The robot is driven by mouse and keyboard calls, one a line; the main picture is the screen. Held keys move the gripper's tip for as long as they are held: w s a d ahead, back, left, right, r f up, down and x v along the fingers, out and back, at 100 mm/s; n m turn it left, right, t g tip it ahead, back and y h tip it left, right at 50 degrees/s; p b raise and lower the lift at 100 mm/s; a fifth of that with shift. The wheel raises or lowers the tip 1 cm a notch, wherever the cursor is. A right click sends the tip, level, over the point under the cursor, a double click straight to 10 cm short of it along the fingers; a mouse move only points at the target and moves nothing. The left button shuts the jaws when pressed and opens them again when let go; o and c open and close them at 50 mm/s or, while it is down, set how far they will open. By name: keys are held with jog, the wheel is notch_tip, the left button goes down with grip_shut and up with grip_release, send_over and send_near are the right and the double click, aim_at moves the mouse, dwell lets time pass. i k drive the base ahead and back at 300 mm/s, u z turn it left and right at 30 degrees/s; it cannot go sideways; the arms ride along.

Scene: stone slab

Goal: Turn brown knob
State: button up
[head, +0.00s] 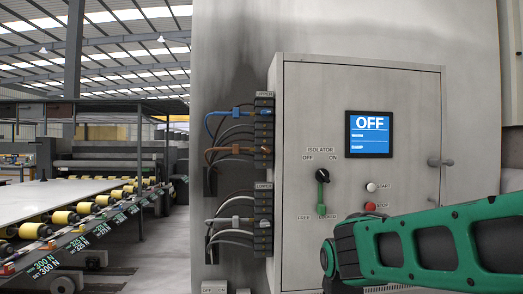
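A grey metal cabinet (300,90) fills the centre right of the head view. On its door is a black rotary knob (322,174) under the word ISOLATOR, between the marks OFF and ON. A green handle (322,192) hangs straight down just below it, above the marks FREE and LOCKED. I see no knob that is clearly brown. A brown cable (219,151) runs to a connector in the upper terminal strip left of the door. My green and black arm (430,245) crosses the lower right, in front of the cabinet. My gripper's fingers do not show.
A blue screen (370,134) on the door reads OFF. A white START button (371,187) and a red STOP button (369,206) sit below it. A door handle (440,162) is at the right. A roller conveyor (90,205) stands at the left.

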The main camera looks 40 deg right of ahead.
aim_at(265, 149)
jog(key=z, duration=1.3)
jog(key=k, duration=1.3)
jog(key=u, duration=0.95)
jog(key=i, duration=1)
jog(key=z, duration=0.1)
